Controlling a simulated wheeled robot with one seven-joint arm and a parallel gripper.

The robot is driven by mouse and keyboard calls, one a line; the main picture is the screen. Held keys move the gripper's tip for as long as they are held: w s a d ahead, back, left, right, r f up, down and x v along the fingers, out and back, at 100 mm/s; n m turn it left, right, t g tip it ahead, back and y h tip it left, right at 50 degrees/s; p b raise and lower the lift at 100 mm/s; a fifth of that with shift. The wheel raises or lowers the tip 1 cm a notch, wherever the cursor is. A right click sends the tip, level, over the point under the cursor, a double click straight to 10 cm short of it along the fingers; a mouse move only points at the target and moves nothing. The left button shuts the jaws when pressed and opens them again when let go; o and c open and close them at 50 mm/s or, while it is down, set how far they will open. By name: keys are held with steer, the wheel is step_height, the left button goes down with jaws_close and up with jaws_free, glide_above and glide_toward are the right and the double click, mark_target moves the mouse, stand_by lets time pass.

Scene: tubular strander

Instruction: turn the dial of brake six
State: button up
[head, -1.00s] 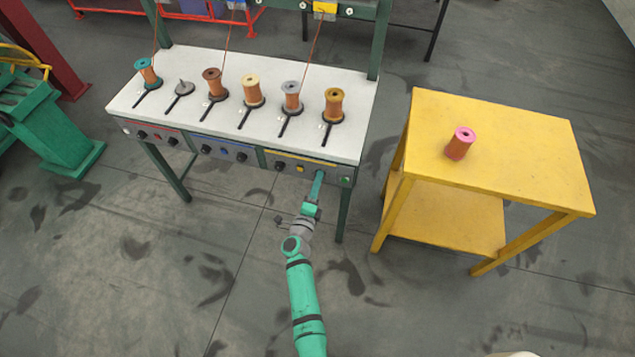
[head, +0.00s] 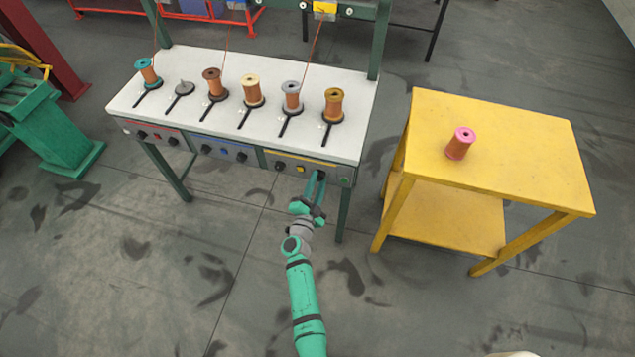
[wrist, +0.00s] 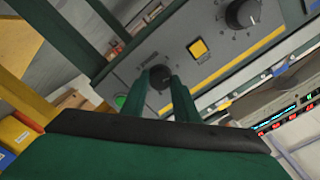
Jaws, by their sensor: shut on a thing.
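The dial of brake six (wrist: 160,78) is a black knob on the yellow-striped section of the bench's front panel. In the wrist view it sits between the two green fingertips of my gripper (wrist: 163,84). My gripper is shut on this dial. In the head view my gripper (head: 316,177) reaches the right end of the front panel, and its fingers largely hide the dial. The wrist camera is rolled, so the panel runs diagonally there.
A yellow push button (wrist: 198,48) and another black dial (wrist: 242,14) are beside it on the panel. A green button (wrist: 120,100) lies on its other side. Spools stand on the white bench top (head: 225,125). A yellow table (head: 530,150) with a pink-topped spool (head: 460,143) stands to the right.

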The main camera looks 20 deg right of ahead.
steer(key=shift+n, duration=0.6)
steer(key=o, duration=1.1)
steer(key=shift+c, duration=0.2)
steer(key=v, duration=1)
steer(key=shift+s+a, duration=0.25)
steer(key=shift+s, duration=0.1)
